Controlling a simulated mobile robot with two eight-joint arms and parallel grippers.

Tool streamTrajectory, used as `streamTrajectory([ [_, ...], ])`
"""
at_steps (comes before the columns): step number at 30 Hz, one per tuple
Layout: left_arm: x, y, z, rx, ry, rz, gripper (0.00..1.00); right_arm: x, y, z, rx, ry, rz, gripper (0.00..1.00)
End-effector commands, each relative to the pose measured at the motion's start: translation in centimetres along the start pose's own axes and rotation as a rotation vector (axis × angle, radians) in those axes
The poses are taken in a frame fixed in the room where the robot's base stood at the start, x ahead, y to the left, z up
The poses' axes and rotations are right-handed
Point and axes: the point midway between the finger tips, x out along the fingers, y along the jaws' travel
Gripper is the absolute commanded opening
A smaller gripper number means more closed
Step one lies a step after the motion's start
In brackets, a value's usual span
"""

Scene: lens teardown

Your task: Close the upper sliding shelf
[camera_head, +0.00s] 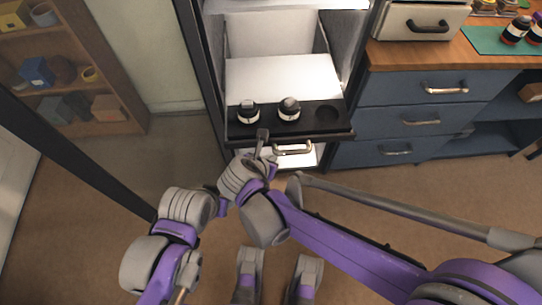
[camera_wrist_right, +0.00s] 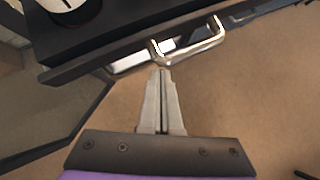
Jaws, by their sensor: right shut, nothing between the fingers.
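The upper sliding shelf (camera_head: 240,131) is a black tray pulled out of the tall dark cabinet. It carries two black-and-white lens parts (camera_head: 248,113) (camera_head: 289,109) and an empty round recess at its right. A metal handle (camera_head: 293,150) shows at its front; the handle also shows in the right wrist view (camera_wrist_right: 207,42). My right gripper (camera_head: 262,135) is at the shelf's front, left of the handle's middle. In the right wrist view its fingers (camera_wrist_right: 160,75) are together and empty, tips close to the handle's left end; contact cannot be told. My left gripper is not visible.
A blue drawer unit (camera_head: 400,122) with a wooden top stands right of the cabinet, with a beige box (camera_head: 418,22) and a green mat (camera_head: 487,40) on it. A wooden bookcase (camera_head: 120,75) stands at the left. The floor in front is open.

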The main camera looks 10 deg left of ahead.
Motion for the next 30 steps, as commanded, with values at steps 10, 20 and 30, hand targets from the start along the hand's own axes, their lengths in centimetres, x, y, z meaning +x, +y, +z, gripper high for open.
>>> streamTrajectory([
  [10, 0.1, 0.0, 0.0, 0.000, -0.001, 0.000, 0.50, 0.8, 0.6, 0.8, 0.001, 0.000, -0.001, 0.00],
  [20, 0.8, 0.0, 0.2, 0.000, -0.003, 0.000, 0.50, 4.8, 3.9, 5.4, 0.002, -0.001, -0.002, 0.00],
  [30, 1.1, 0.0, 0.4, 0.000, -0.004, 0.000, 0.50, 10.0, 8.3, 11.4, 0.001, 0.000, -0.002, 0.00],
])
